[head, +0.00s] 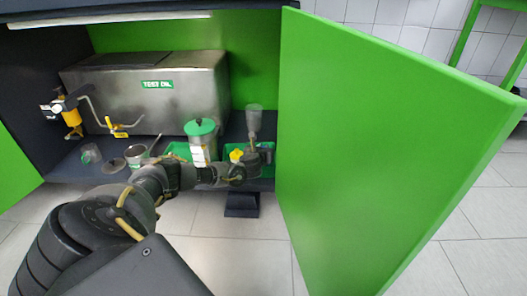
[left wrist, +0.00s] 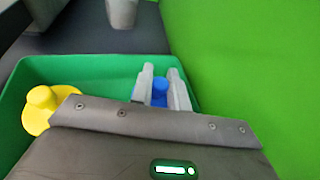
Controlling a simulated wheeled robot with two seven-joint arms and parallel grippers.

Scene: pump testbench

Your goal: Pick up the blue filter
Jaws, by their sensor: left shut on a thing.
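The blue filter (left wrist: 159,88) shows as a small blue patch between the two grey fingers of my left gripper (left wrist: 161,80) in the left wrist view. The gripper is shut on it, inside or just over the green tray (left wrist: 60,66). Most of the filter is hidden by the fingers and the gripper body. In the head view my left gripper (head: 268,154) reaches to the right side of the cabinet shelf, and I cannot make out the filter there. My right gripper is in neither view.
A yellow part (left wrist: 38,108) sits at the tray's left. A grey cup-like thing (left wrist: 122,12) stands behind the tray. The open green door (head: 385,150) is close on the right. A green-lidded canister (head: 202,140) and the steel TEST OIL tank (head: 190,105) stand left.

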